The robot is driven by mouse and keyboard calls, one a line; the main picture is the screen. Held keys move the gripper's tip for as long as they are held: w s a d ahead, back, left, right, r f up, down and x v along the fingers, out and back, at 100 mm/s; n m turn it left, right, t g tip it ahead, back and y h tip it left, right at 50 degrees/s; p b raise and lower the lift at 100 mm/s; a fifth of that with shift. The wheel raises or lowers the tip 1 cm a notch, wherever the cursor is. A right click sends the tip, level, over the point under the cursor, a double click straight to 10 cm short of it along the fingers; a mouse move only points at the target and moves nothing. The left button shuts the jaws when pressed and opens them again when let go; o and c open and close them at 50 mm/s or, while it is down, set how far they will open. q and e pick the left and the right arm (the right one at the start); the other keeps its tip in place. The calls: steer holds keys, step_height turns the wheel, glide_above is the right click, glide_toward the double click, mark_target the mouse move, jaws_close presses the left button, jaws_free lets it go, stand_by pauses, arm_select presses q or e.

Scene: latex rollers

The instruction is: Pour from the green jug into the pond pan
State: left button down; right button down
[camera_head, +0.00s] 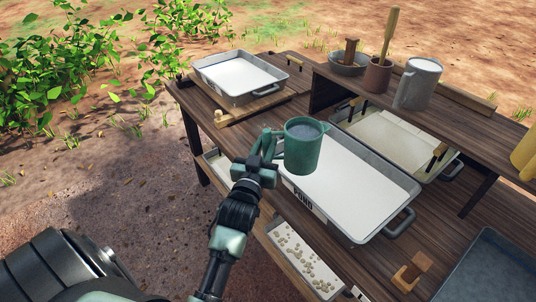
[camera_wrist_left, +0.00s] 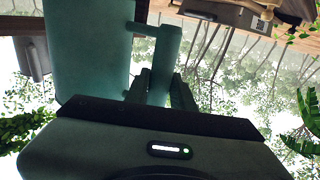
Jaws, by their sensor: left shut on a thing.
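The green jug (camera_head: 303,150) is upright and has a greyish liquid in its top. My left gripper (camera_head: 268,148) is shut on the jug's handle, at the jug's left side. In the left wrist view the jug (camera_wrist_left: 88,50) fills the upper left, with the gripper fingers (camera_wrist_left: 160,88) around its handle. The pond pan (camera_head: 345,187) is a long grey metal tray with a white inside and a "POND" label on its near side. The jug is in front of the pan's far left end in the picture and hides that part. My right gripper is not in view.
Another white-filled tray (camera_head: 240,75) stands at the table's far left. A raised shelf (camera_head: 470,122) at the back right holds a grey jug (camera_head: 418,84), a brown cup (camera_head: 377,75) and a bowl (camera_head: 348,64). A wooden block (camera_head: 411,271) lies near the front right.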

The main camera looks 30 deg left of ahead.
arm_select(q)
steer(key=shift+w+a+r, duration=0.15)
steer(key=shift+w+r, duration=0.3)
steer(key=shift+w, duration=0.15)
steer(key=shift+r, duration=0.1)
steer(key=shift+s+a+r+m+p, duration=0.15)
steer(key=shift+r+m+p, duration=0.3)
steer(key=shift+m+p, duration=0.35)
steer(key=shift+p, duration=0.3)
steer(key=shift+a+m+g, duration=0.1)
steer(key=shift+m+g, duration=0.2)
steer(key=shift+f, duration=0.1)
